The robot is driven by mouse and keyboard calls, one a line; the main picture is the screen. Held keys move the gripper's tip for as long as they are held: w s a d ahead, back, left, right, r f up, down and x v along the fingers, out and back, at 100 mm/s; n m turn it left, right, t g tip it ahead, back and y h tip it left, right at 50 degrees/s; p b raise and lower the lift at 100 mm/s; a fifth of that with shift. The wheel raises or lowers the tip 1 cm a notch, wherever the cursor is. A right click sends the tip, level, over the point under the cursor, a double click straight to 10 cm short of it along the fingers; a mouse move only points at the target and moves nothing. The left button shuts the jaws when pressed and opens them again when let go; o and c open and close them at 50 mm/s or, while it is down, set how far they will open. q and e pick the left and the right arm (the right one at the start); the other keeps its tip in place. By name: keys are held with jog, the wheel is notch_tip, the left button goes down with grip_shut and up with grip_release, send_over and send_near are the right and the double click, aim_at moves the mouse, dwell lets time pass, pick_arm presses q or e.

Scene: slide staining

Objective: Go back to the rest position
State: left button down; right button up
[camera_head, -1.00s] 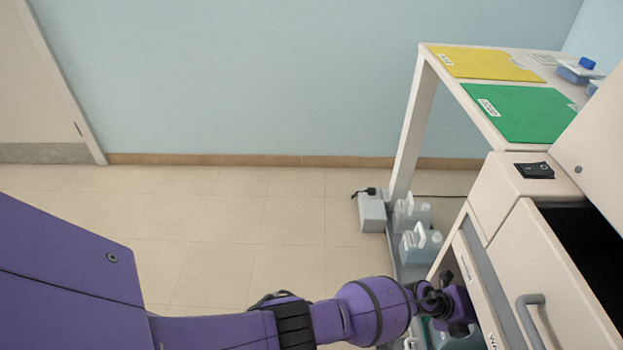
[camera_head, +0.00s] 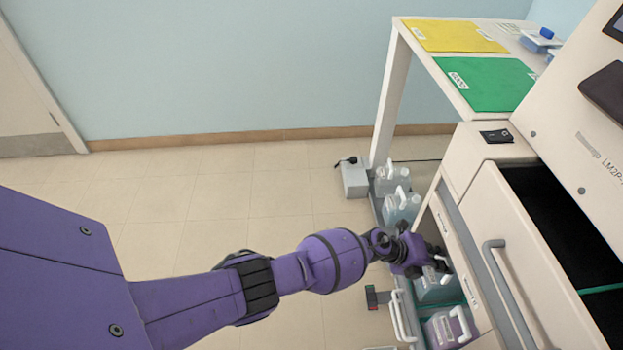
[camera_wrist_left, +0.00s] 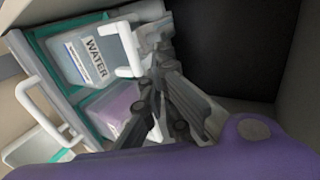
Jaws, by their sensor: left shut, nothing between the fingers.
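My left gripper (camera_wrist_left: 165,95) is shut and empty in the left wrist view, its dark fingers together in front of the canisters. In the head view my left arm comes in from the left, and the gripper end (camera_head: 432,262) is low beside the machine's side, over the canisters under the bench. The fingertips are hard to make out there. My right gripper is not in view.
A canister labelled WATER (camera_wrist_left: 90,55) and a purple-filled one (camera_wrist_left: 112,108) stand close to the gripper. The machine's open drawer (camera_head: 500,260) with a grey handle is to the right. The floor (camera_head: 200,200) at left is clear.

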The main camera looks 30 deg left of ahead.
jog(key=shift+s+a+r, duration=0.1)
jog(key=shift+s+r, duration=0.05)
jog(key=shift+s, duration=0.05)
